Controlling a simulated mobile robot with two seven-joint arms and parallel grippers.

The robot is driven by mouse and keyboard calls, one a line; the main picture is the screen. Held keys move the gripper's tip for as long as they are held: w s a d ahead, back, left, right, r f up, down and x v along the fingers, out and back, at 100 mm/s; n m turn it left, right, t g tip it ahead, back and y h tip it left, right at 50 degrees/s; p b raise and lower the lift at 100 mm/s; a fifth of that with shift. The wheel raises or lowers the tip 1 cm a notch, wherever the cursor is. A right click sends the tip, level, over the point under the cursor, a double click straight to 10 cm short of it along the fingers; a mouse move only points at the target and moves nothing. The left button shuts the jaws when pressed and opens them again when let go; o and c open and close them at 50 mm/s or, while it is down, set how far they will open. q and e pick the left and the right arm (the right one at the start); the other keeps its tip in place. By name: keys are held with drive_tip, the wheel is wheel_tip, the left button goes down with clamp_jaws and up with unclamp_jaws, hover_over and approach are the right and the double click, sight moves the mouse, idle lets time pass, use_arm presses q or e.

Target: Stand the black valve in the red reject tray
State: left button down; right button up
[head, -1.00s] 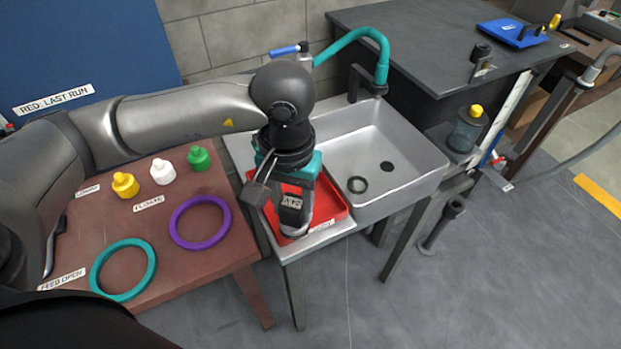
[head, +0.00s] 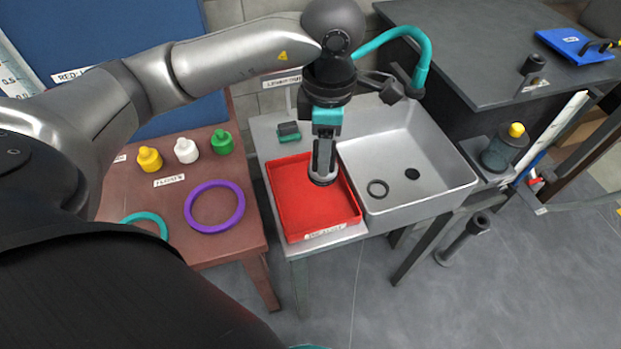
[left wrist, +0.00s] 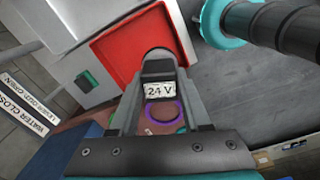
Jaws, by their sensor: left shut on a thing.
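The red reject tray (head: 287,222) lies on the metal counter left of the sink basin, a label on its front edge. It looks empty. My left gripper (head: 323,150) points down over the right part of the tray, shut on the black valve (head: 322,179). In the left wrist view the valve (left wrist: 157,66) sits between the fingers of the gripper (left wrist: 160,98), showing a white "24 V" label and a rounded grey end towards the tray (left wrist: 115,48). It hangs roughly upright; I cannot tell whether it touches the tray floor. My right gripper is not in view.
The sink basin (head: 413,190) with a teal tap (head: 402,42) adjoins the tray's right. A small green-and-black block (head: 288,131) stands behind the tray. The brown table (head: 225,250) at left holds yellow, white and green bottles and a purple ring (head: 191,213).

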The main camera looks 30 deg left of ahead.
use_arm(q)
drive_tip(key=n, duration=0.2)
drive_tip(key=r+n, duration=0.1)
drive_tip(key=n, duration=0.1)
drive_tip(key=shift+w+a, duration=0.3)
drive_tip(key=shift+w, duration=0.05)
drive_tip(key=n, duration=0.4)
drive_tip(key=shift+w+a+r, duration=0.3)
wheel_tip(320, 180, up, 2)
drive_tip(key=w+a+n+p, duration=0.1)
drive_tip(key=a+n, duration=0.1)
drive_tip(key=n, duration=1)
drive_tip(key=n+b, duration=0.1)
drive_tip(key=n, duration=1)
hover_over(311, 194)
wheel_tip(311, 194, down, 14)
drive_tip(key=shift+f+b, duration=0.45)
drive_tip(key=shift+f, duration=1.7)
